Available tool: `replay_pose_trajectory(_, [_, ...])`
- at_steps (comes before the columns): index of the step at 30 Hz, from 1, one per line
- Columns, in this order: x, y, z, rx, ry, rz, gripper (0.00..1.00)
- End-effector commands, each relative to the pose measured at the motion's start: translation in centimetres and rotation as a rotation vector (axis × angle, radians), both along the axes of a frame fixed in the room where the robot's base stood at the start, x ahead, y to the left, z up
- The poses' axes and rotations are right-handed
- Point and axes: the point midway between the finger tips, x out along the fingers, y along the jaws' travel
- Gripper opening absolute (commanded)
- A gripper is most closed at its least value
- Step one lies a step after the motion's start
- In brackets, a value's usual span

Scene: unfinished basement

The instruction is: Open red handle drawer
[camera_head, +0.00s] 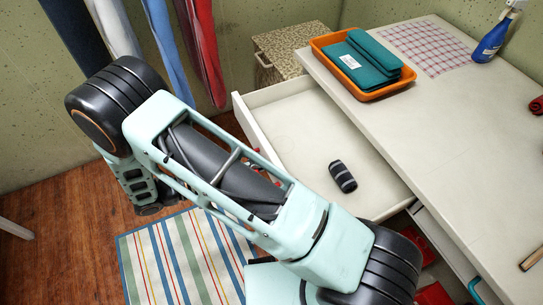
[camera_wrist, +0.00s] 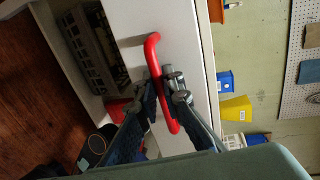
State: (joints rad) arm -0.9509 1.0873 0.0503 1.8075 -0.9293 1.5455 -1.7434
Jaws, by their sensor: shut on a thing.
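The red handle (camera_wrist: 153,50) is a bent bar on a white drawer front (camera_wrist: 132,20) in the wrist view. My gripper (camera_wrist: 166,92) is shut on the middle of the handle, with a fingertip on each side of the bar. In the head view a white drawer (camera_head: 298,128) stands well out from under the white table. A dark striped roll (camera_head: 342,177) lies inside it. My arm crosses in front of the drawer and hides its front, the gripper and most of the handle there.
On the white table (camera_head: 455,135) stand an orange tray (camera_head: 322,50) with teal cloths (camera_head: 365,62) and a blue spray bottle (camera_head: 490,42). A lower drawer with a teal handle (camera_head: 474,290) is at the bottom right. A striped rug (camera_head: 185,262) lies on the floor.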

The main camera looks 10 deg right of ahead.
Motion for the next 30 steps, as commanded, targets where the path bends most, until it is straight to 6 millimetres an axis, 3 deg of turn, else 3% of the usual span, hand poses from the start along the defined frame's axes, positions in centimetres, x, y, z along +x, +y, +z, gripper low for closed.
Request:
replay_pose_trajectory(9, [-0.8, 2.3, 0.0, 0.000, -0.001, 0.001, 0.00])
replay_pose_trajectory(22, [-0.8, 2.5, 0.0, 0.000, -0.001, 0.002, 0.00])
replay_pose_trajectory(23, [-0.8, 2.5, 0.0, 0.000, -0.001, 0.002, 0.10])
replay_pose_trajectory(24, [-0.8, 2.5, 0.0, 0.000, -0.001, 0.002, 0.15])
replay_pose_trajectory(30, [-0.8, 2.4, 0.0, 0.000, -0.001, 0.001, 0.15])
